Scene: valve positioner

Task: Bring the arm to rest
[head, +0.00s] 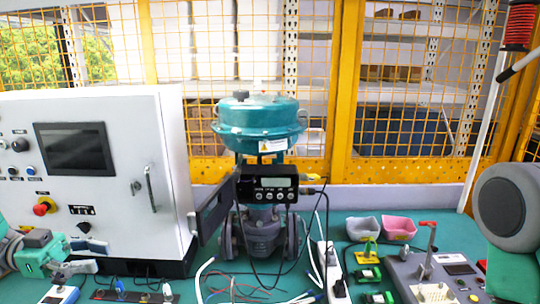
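My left gripper (88,256) is at the lower left, in front of the white control cabinet's lower left part. Its teal and grey body comes in from the left edge. Its fingers look apart, with nothing visible between them. My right arm shows at the right edge as a grey round joint and a teal link; its gripper is out of view. The teal valve actuator (258,122) stands upright in the middle, with a black positioner (266,187) on its front. Neither arm touches it.
The white control cabinet (100,130) has a screen and a red knob (45,206). Cables and a white power strip (332,270) lie in front of the valve. Grey (363,228) and pink (398,228) bins and a grey fixture (440,275) are right. A yellow mesh fence stands behind.

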